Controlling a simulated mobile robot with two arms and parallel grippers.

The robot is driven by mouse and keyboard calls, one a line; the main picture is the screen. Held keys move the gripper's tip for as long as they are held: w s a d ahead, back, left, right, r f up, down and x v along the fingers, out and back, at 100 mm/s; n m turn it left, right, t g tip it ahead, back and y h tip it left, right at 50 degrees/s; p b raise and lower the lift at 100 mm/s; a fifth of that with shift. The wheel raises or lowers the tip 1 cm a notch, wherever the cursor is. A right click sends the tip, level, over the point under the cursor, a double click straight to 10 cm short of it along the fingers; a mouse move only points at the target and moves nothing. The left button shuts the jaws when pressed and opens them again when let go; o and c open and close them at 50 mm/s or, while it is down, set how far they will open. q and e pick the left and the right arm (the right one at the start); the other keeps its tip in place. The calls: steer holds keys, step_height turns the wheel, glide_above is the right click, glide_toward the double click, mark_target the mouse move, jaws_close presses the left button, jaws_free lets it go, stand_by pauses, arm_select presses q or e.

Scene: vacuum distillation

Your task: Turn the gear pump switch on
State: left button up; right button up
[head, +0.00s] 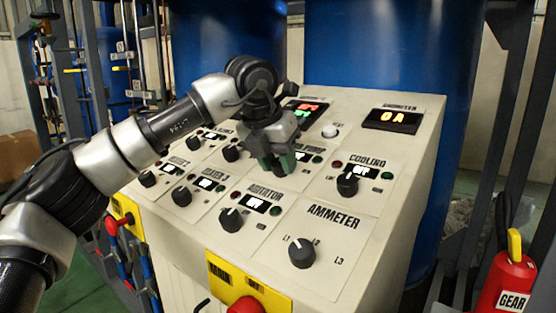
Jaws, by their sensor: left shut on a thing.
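The gear pump switch is on the sloped cream control panel (330,195), in the row between the left knobs and the cooling knob (347,184). Its knob is hidden behind my fingers. Part of its label, ending in "pump", and its small display (303,156) show just right of my fingers; the display is too small to read. My left gripper (284,163) reaches down onto the panel from above and is shut on the switch knob. Which way the knob points cannot be seen. My right gripper is out of view.
Other knobs surround it: the agitator knob (231,220) and ammeter knob (302,253) in front, several more to the left. A red emergency button (246,305) is on the front edge. Blue tanks (392,50) stand behind.

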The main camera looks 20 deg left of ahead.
arm_select(q)
steer(key=m+p, duration=0.2)
steer(key=m, duration=0.3)
steer(key=shift+r+m+p, duration=0.15)
steer(key=shift+m+p, duration=0.25)
steer(key=m+p, duration=0.2)
steer(key=m, duration=0.3)
steer(key=shift+m, duration=0.4)
steer(key=o, duration=0.9)
steer(key=b+v, duration=0.1)
steer(key=v, duration=0.9)
steer(key=shift+w+r, duration=0.1)
steer(key=shift+r, duration=0.25)
